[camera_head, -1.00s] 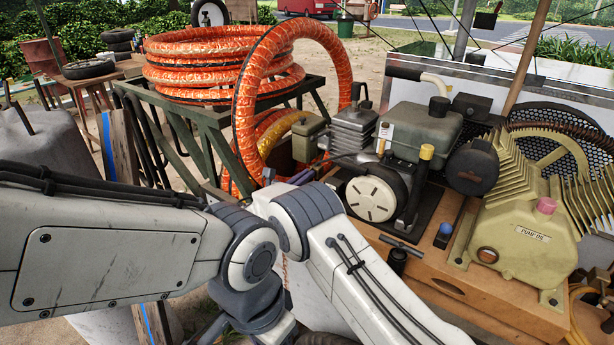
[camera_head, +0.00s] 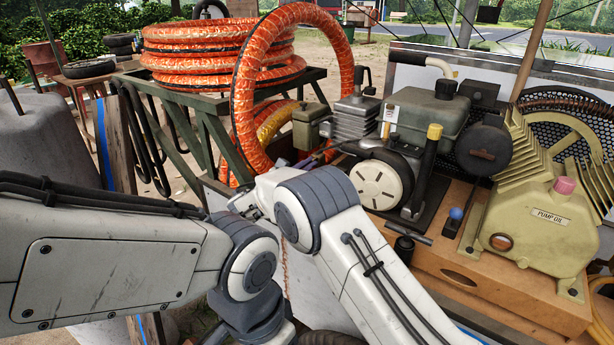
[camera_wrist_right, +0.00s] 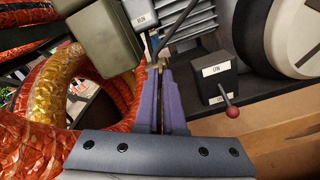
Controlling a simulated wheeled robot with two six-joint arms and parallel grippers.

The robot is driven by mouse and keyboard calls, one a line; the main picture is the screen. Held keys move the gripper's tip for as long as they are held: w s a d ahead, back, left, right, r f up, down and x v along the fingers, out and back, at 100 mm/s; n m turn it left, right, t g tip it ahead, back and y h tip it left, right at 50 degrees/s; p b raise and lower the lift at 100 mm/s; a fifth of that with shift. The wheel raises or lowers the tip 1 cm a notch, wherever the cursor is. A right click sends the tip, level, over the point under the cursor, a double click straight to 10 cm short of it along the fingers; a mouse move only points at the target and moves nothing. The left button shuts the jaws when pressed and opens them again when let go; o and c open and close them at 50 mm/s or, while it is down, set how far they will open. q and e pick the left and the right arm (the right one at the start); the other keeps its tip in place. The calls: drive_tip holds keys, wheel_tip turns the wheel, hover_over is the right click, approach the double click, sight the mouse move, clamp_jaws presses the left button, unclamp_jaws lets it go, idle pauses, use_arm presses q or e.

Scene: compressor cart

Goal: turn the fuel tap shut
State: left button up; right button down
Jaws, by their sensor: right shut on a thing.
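My right gripper (camera_wrist_right: 161,88) shows in the wrist view with its two purple fingers nearly together. Its tips are shut on a small brass-coloured part, likely the fuel tap (camera_wrist_right: 156,64), below the grey-green box and beside the finned engine block. The fingers hide most of this part, so its turn position cannot be told. In the head view the right gripper (camera_head: 318,158) reaches in at the engine's left side, below the small green box (camera_head: 310,126), and the tap cannot be made out. My left arm shows at left, but its gripper is out of view.
The engine's green tank (camera_head: 428,117) and white recoil cover (camera_head: 378,185) stand right of the gripper. A switch box (camera_wrist_right: 212,82) with a red-knobbed lever (camera_wrist_right: 232,111) is close by. Orange hose (camera_head: 246,95) loops at left. The yellow pump (camera_head: 540,232) stands farther right.

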drive_tip(key=m+b, duration=0.3)
drive_tip(key=b, duration=0.2)
drive_tip(key=f+m+b, duration=0.1)
drive_tip(key=m+b, duration=0.3)
drive_tip(key=b, duration=0.2)
drive_tip(key=m+b, duration=0.4)
drive_tip(key=b, duration=0.2)
drive_tip(key=shift+s+d+f, duration=0.2)
drive_tip(key=shift+d, duration=0.05)
drive_tip(key=shift+r+m+b, duration=0.15)
drive_tip(key=shift+m+b, duration=0.75)
drive_tip(key=shift+b, duration=0.2)
drive_tip(key=c, duration=1)
unclamp_jaws()
drive_tip(key=p+v, duration=0.1)
drive_tip(key=v, duration=0.9)
drive_tip(key=shift+s+a+p, duration=0.1)
drive_tip(key=shift+s+p, duration=0.1)
drive_tip(key=shift+p, duration=0.2)
